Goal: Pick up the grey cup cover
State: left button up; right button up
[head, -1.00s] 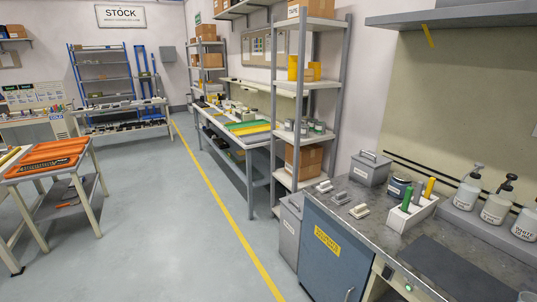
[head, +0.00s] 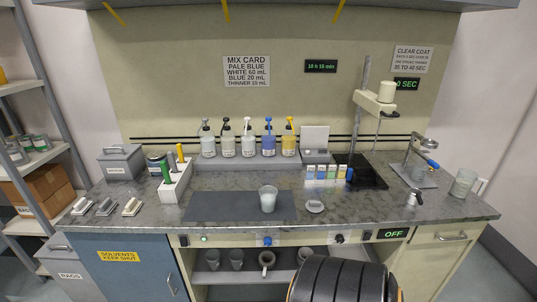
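A small pale grey round piece (head: 315,206), which looks like the cup cover, lies flat on the bench top. It sits to the right of the dark mat (head: 228,206). A translucent grey cup (head: 268,198) stands upright on that mat, left of the piece and apart from it. Neither of my grippers shows in the view. A dark ribbed arm part, which looks like mine, shows at the bottom edge, below the bench top.
Several pump bottles (head: 248,138) stand along the back. A white marker holder (head: 176,183) is at the left. A mixer stand (head: 368,115) and a clear jug (head: 463,184) are at the right. Several cups (head: 237,258) sit on the open shelf below. The bench's front centre is clear.

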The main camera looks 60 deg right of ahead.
aim_at(314, 206)
jog(key=z, duration=2.5)
